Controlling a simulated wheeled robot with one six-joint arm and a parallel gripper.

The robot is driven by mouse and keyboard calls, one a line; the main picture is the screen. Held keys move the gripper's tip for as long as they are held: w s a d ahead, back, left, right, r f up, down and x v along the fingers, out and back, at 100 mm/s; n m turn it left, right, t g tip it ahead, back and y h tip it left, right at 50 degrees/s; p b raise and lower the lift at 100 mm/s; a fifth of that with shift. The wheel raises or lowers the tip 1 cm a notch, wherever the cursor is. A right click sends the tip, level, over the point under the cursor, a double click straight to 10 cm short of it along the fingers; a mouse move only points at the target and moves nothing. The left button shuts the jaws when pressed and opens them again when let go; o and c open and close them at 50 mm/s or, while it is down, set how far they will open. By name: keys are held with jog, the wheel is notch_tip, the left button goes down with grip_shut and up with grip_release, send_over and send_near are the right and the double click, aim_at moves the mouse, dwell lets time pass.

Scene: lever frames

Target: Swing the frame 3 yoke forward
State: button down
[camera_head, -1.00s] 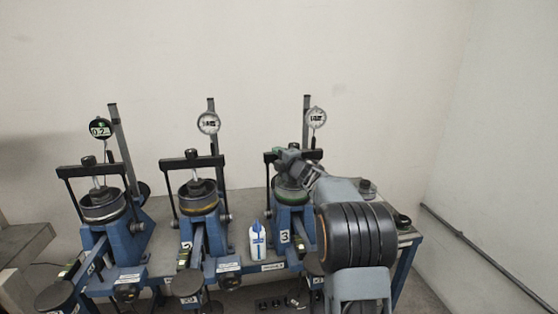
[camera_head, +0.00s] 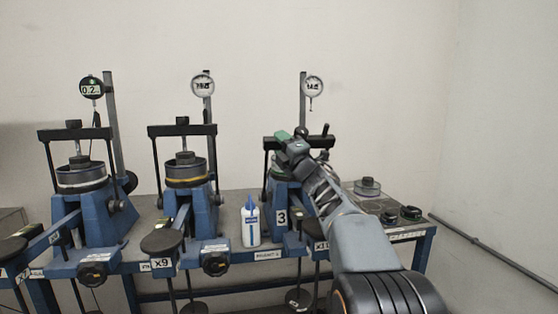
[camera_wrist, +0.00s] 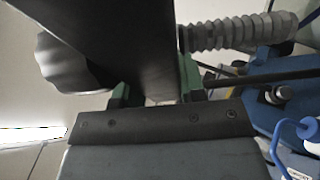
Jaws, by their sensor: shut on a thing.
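Frame 3 is the right-hand blue lever frame, with a "3" label (camera_head: 282,217) on its front. Its yoke (camera_head: 318,142) is a black crossbar with side rods above a green-ringed cell (camera_head: 277,173). My gripper (camera_head: 287,140) is at the left part of this crossbar. In the wrist view, the green fingertips (camera_wrist: 152,92) are closed on a wide dark bar (camera_wrist: 135,40), which fills the upper middle. My arm hides much of the right side of frame 3.
Frame 2 (camera_head: 200,215) and frame 1 (camera_head: 105,225) stand to the left with yokes upright. A white bottle with a blue nozzle (camera_head: 250,225) stands close to frame 3. Dial gauges, including one above frame 3 (camera_head: 313,85), are behind. Small parts (camera_head: 367,187) lie on the bench at right.

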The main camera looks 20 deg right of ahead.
jog(key=shift+s+a+f+b, duration=0.2)
jog(key=shift+s+f+b, duration=0.7)
jog(key=shift+s+b, duration=0.45)
jog(key=shift+w, duration=0.1)
jog(key=c, duration=0.7)
grip_release()
jog(key=s+d+f, duration=0.1)
jog(key=s+d, duration=0.1)
jog(key=s, duration=0.6)
jog(key=s+d+f, duration=0.1)
jog(key=s, duration=0.7)
jog(key=shift+d+b, duration=0.35)
jog(key=shift+d, duration=0.05)
